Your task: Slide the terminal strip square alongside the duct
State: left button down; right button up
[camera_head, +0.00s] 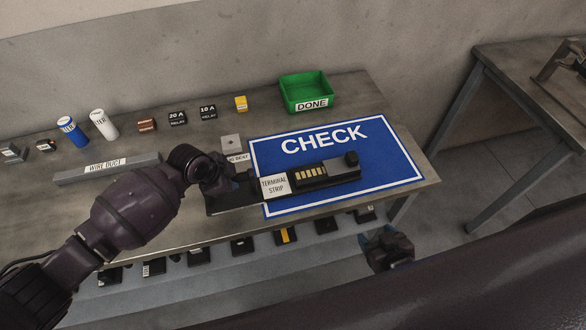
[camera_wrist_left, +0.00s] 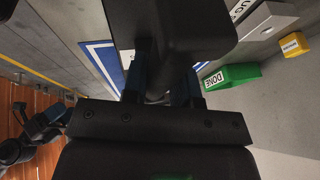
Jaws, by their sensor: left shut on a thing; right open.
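The terminal strip (camera_head: 315,178) is a long black bar with a white label and a row of pale contacts. Its right part lies over the blue CHECK mat (camera_head: 395,165); its left part reaches past the mat's left edge. My left gripper (camera_head: 243,181) is shut on the strip left of its label. In the left wrist view the dark strip (camera_wrist_left: 170,30) sits between the fingers (camera_wrist_left: 165,88). Whether it touches the table I cannot tell. The grey wire duct (camera_head: 108,168) lies apart, further left, partly behind my left arm. My right gripper (camera_head: 388,250) is open and empty, off the table's front.
A green DONE bin (camera_head: 306,92) stands at the back right. Relays (camera_head: 178,118), blue and white cylinders (camera_head: 72,131) and a yellow block (camera_head: 241,103) line the back. A small grey block (camera_head: 231,143) stands behind the strip. Several dark parts sit on a lower shelf (camera_head: 240,246).

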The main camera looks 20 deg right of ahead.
pick_arm(q)
send_over(205, 202)
jog(key=shift+w+a+f, duration=0.3)
jog(key=shift+f, duration=0.05)
dwell(0.5)
jog(key=c, duration=1.3)
grip_release()
jog(key=o, duration=0.5)
jog(key=shift+w, duration=0.1)
jog(key=shift+d+r, duration=0.1)
jog(key=shift+r, duration=0.05)
jog(key=shift+r, duration=0.1)
